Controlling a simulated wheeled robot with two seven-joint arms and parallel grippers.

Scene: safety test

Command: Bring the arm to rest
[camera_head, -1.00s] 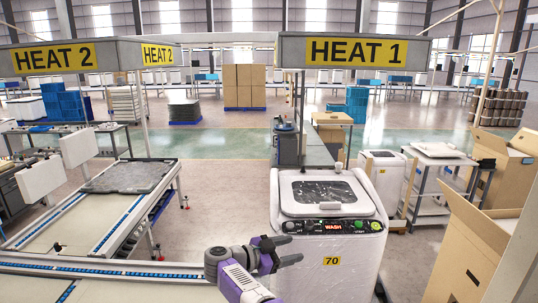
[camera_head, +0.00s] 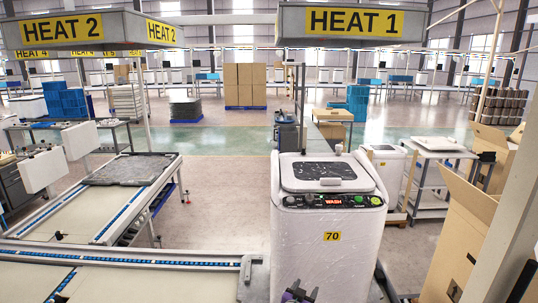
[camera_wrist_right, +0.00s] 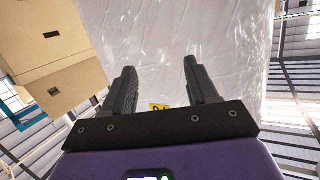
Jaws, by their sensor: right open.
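My right gripper (camera_head: 297,293) shows only as a small purple and dark piece at the bottom edge of the head view, in front of the white washing machine. In the right wrist view my right gripper (camera_wrist_right: 160,85) has its two dark fingers apart with nothing between them. Beyond the fingers is the white front of the washing machine (camera_wrist_right: 170,40), with a bit of its yellow label. In the head view the washing machine (camera_head: 325,260) stands upright with its lid closed and a lit WASH panel. My left gripper is in neither view.
A conveyor (camera_head: 130,254) runs along the left, with a dark grey slab (camera_head: 128,169) on the side branch. Open cardboard boxes (camera_head: 455,245) stand close on the right. A grey metal cart (camera_head: 440,146) is behind them. Open floor (camera_head: 225,190) lies between conveyor and washer.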

